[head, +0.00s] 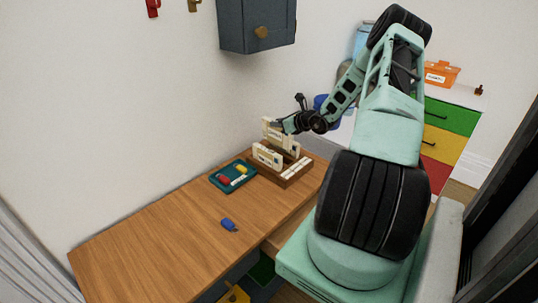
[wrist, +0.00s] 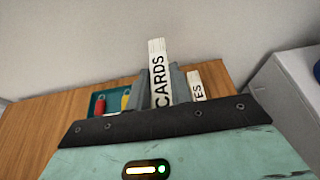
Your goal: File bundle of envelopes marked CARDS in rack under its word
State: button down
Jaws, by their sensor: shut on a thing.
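The white bundle of envelopes marked CARDS (wrist: 158,62) stands between the two grey fingers of my gripper (wrist: 161,88), its word running up its face in the wrist view. My gripper is shut on it. In the head view my gripper (head: 284,126) is above the back part of the brown wooden rack (head: 290,180), at the far end of the desk. Another white bundle (wrist: 196,86), with only the letters ES showing, is just right of the fingers. The rack's words are too small to read, and my gripper body hides its lower part in the wrist view.
A teal tray (head: 216,181) with red and yellow items lies left of the rack on the wooden desk (head: 165,230). A blue object (head: 229,225) lies nearer. The desk's left part is clear. A grey wall cabinet (head: 256,25) hangs above; coloured drawers (head: 447,135) stand right.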

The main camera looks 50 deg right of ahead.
aim_at(278, 144)
notch_tip(278, 144, down, 9)
jog(key=p, duration=0.2)
jog(key=shift+a+r+p, duration=0.1)
jog(key=shift+r+p, duration=0.1)
jog(key=shift+p, duration=0.15)
jog(key=shift+f, duration=0.45)
jog(key=shift+f, duration=0.2)
jog(key=c, duration=1.3)
grip_release()
jog(key=shift+o, duration=0.2)
jog(key=shift+r, duration=0.1)
